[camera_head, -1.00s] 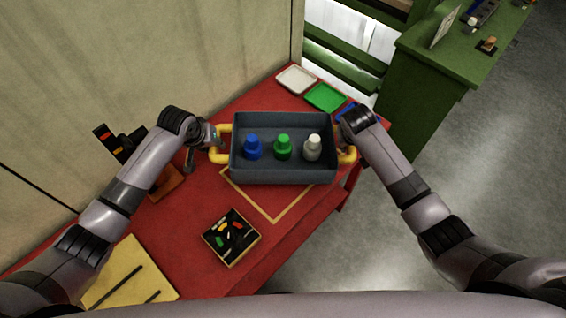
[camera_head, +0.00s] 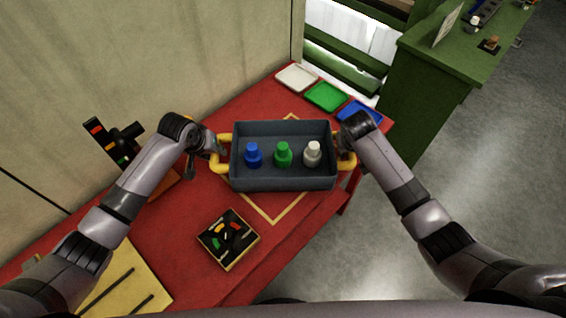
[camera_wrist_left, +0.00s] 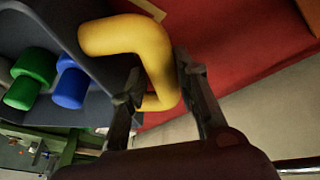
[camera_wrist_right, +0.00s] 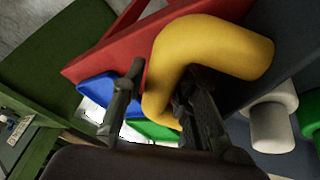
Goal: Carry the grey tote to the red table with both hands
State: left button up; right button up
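The grey tote (camera_head: 285,184) is level over the yellow outline (camera_head: 290,208) on the red table (camera_head: 180,240); I cannot tell whether its base touches. A blue bottle (camera_head: 253,154), a green bottle (camera_head: 283,154) and a white bottle (camera_head: 312,153) stand upright in it. My left gripper (camera_head: 218,150) is shut on the left yellow handle, whose bar shows between the fingers in the left wrist view (camera_wrist_left: 160,75). My right gripper (camera_head: 346,152) is shut on the right yellow handle, between its fingers in the right wrist view (camera_wrist_right: 165,85).
White (camera_head: 296,77), green (camera_head: 326,96) and blue (camera_head: 360,112) trays lie at the table's back right. A black box of small parts (camera_head: 228,239) sits in front of the tote. A dark stand (camera_head: 118,140) is at the left. A green bench (camera_head: 455,60) stands beyond.

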pick_arm(q)
jog(key=shift+o, duration=1.3)
jog(key=shift+r, duration=0.2)
pick_arm(e)
jog(key=shift+o, duration=1.3)
jog(key=shift+s, duration=0.15)
pick_arm(q)
jog(key=shift+s+r, duration=0.1)
jog(key=shift+r, duration=0.2)
pick_arm(e)
jog(key=shift+s+r, duration=0.1)
jog(key=shift+r, duration=0.45)
pick_arm(q)
jog(key=v, duration=1.1)
pick_arm(e)
jog(key=v, duration=1.1)
jog(key=shift+s+a+f, duration=0.1)
pick_arm(q)
jog(key=shift+s, duration=0.15)
